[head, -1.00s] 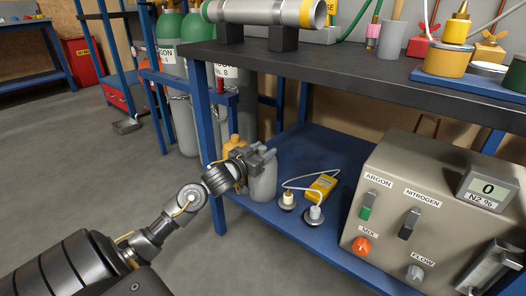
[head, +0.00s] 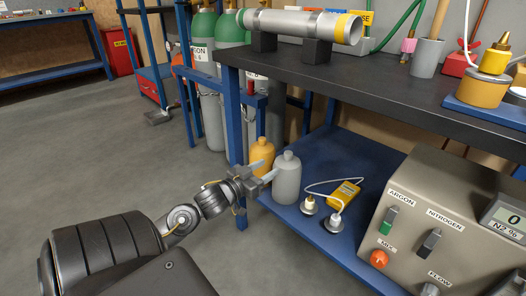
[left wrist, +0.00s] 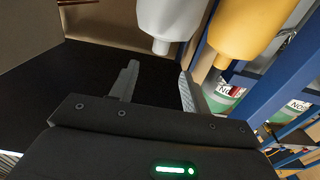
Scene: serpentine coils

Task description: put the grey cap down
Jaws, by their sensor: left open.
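A grey bottle (head: 286,182) stands upright on the blue lower shelf, with a short grey top (head: 287,155) that looks like a cap; I cannot tell if it is a separate piece. No loose grey cap is clearly visible. My left gripper (head: 265,170) is open and empty, just left of the bottle. In the left wrist view the open fingers (left wrist: 157,88) have nothing between them, and the grey bottle (left wrist: 168,18) shows beyond them with its neck pointing down in the picture. My right gripper is not in view.
A yellow bottle (head: 262,150) stands behind my left gripper. Two round fittings (head: 309,205) and a yellow meter (head: 343,194) with a white cable lie on the blue shelf (head: 375,160). A beige gas mixer box (head: 440,215) is at right. A blue table leg (head: 232,120) stands close left.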

